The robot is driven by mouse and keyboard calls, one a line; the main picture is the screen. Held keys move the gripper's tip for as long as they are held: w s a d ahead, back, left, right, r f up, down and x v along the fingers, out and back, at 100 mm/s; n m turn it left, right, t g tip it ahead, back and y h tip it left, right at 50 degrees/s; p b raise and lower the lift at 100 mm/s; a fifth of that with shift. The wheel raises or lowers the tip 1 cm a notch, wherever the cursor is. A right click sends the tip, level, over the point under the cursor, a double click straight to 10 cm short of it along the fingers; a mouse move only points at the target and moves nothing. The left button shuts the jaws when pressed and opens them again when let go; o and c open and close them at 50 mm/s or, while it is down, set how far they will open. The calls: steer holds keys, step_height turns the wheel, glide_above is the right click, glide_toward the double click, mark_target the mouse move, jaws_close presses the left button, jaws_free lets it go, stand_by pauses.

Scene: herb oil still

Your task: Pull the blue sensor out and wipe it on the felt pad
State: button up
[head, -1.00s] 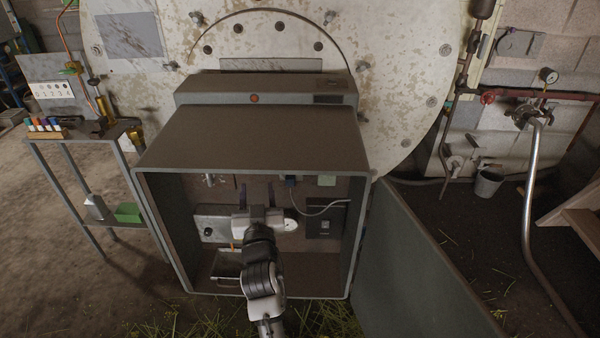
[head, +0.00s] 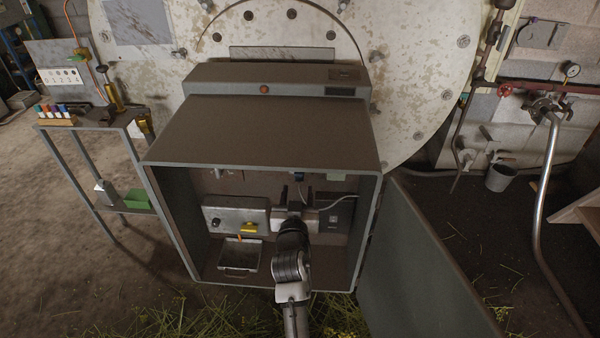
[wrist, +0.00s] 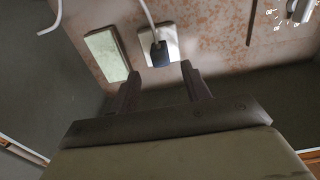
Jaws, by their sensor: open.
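The blue sensor (head: 299,175) is a small dark blue block on the back wall of the open cabinet. In the wrist view it (wrist: 160,54) sits on a pale plate with a pale cable running from its top. A pale green pad (head: 336,177), seemingly the felt pad, is on the same wall to the right; in the wrist view it (wrist: 107,54) is a framed rectangle left of the sensor. My gripper (head: 293,190) is inside the cabinet, just below the sensor. In the wrist view its fingers (wrist: 160,72) are apart and empty, their tips near the sensor's lower end, one to each side.
The cabinet walls (head: 170,205) surround my arm, with the open door (head: 425,265) at right. A panel with a yellow handle (head: 249,228) and a metal tray (head: 239,256) are left of my gripper. A side table (head: 90,124) stands farther left.

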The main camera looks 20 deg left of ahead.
mark_target(299, 178)
steer(key=shift+b+x, duration=0.35)
steer(key=shift+x, duration=3.65)
steer(key=shift+c, duration=0.5)
jaws_close()
steer(key=shift+s, duration=0.1)
steer(key=shift+v, duration=2.9)
